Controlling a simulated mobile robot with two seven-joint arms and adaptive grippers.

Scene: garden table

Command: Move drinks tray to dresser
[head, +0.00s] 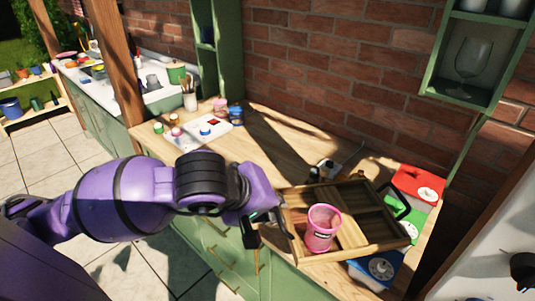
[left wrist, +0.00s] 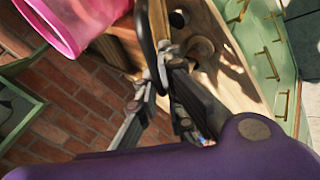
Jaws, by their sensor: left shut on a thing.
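The wooden drinks tray (head: 352,243) is at the right of the head view, over the front right part of the green dresser's wooden top (head: 262,158). I cannot tell whether it rests there or hangs just above. A pink cup (head: 321,228) stands upright in it; pink also fills the upper left of the left wrist view (left wrist: 75,22). The tray's far black handle (head: 393,200) is free. My left gripper (head: 278,218) is at the tray's left end, shut on its near black handle, which shows between the fingers in the left wrist view (left wrist: 150,45). My right gripper is out of view.
Red (head: 418,181), green and blue (head: 378,268) items with white round parts lie around the tray's right side. Small jars and a brush pot (head: 190,100) stand at the dresser's far left. A green wall shelf (head: 470,95) holds a glass.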

